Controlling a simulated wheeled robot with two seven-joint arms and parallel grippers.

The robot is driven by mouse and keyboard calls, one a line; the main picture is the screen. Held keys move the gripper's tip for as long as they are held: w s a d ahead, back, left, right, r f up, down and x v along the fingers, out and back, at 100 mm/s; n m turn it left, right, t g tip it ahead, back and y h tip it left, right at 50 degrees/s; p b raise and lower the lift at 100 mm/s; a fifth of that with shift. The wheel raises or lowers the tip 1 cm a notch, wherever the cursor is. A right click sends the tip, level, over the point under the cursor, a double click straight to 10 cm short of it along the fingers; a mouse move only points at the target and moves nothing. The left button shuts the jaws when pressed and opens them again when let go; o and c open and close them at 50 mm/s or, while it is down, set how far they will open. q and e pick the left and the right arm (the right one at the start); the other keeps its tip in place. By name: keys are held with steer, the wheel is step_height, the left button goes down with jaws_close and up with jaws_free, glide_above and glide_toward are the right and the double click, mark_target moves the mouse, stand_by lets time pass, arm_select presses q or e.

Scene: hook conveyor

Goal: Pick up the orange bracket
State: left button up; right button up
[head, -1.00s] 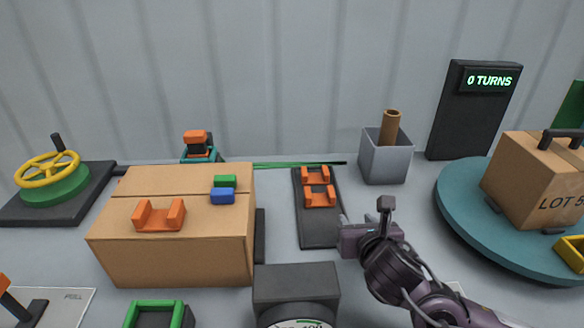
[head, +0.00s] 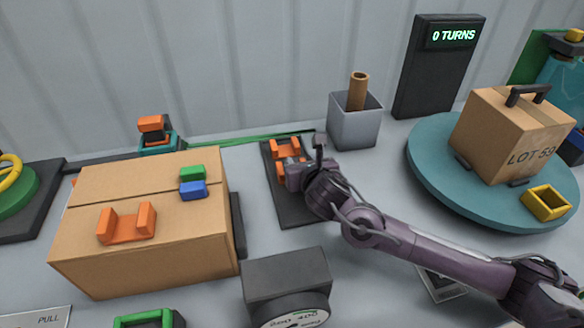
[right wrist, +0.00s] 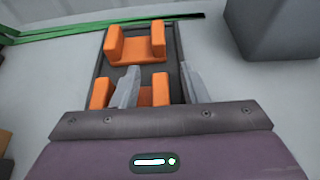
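Two orange brackets lie on a dark tray (head: 290,212): a far bracket (head: 287,144) and a nearer bracket (right wrist: 160,90), partly hidden by my gripper. Another orange bracket (head: 127,224) sits on top of the cardboard box (head: 150,265). My right gripper (right wrist: 160,68) is open over the nearer tray bracket. In the right wrist view its left finger is between that bracket's two uprights and its right finger is just outside the right upright. I cannot tell whether they touch. The left gripper is not in view.
A grey bin (head: 354,128) with a brown tube stands right of the tray. A teal turntable (head: 425,165) carries a box with a handle. A dark gauge block (head: 286,274) stands in front. Green and blue blocks (head: 193,190) lie on the cardboard box.

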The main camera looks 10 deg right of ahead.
steer(key=shift+w, duration=0.1)
jaws_close()
steer(key=shift+r, duration=0.15)
